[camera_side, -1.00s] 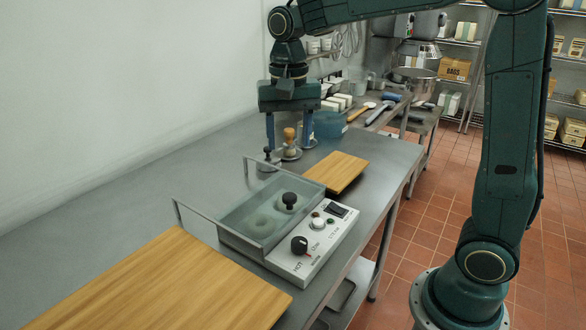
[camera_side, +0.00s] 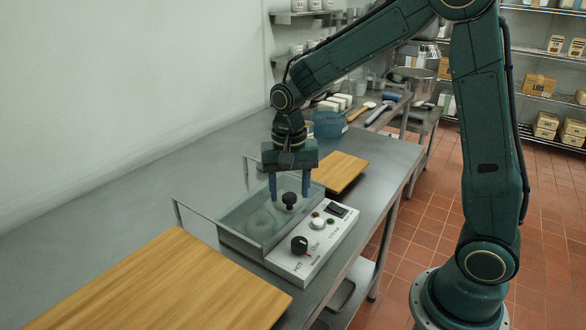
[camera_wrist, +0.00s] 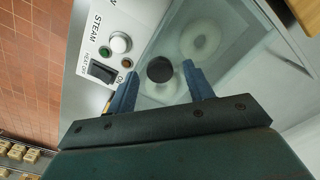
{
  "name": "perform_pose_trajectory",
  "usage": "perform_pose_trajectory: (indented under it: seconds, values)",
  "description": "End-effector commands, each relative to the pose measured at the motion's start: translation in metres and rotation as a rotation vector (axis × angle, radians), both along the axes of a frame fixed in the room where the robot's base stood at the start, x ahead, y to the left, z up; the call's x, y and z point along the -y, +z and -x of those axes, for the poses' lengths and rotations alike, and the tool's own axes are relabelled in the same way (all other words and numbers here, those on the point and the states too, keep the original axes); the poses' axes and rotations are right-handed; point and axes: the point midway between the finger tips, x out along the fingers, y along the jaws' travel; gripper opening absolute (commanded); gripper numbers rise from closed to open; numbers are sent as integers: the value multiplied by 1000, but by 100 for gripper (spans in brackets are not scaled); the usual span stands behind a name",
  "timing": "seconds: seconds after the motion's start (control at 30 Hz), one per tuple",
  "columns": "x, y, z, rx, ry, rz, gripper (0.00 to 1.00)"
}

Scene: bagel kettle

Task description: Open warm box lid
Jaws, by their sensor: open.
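The warm box (camera_side: 330,232) stands on the steel table, with a white control panel on its right side. Its clear lid (camera_side: 272,218) looks closed, and pale ring-shaped bagels show through it. A black round knob (camera_side: 289,201) sits on the lid; it also shows in the wrist view (camera_wrist: 160,69). My gripper (camera_side: 290,196) points down over the lid, open and empty. In the wrist view, my gripper (camera_wrist: 160,74) has its blue fingertips on either side of the knob. I cannot tell whether they touch it.
A wooden board (camera_side: 165,285) lies in front of the box and a smaller one (camera_side: 342,172) behind it. A blue tub (camera_side: 328,125) stands farther back. The table left of the box is clear.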

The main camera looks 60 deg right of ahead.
Motion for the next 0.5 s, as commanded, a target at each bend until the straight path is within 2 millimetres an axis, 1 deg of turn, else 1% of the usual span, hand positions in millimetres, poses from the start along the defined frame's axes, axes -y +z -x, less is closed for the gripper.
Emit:
perform_pose_trajectory:
  seconds: [0.13,0.4,0.43,0.5]
  values:
    - [0,-7,0,-1,0,0,52]
    - [0,-8,0,0,0,0,52]
    - [0,-8,0,0,0,0,50]
    - [0,-7,0,0,0,0,36]
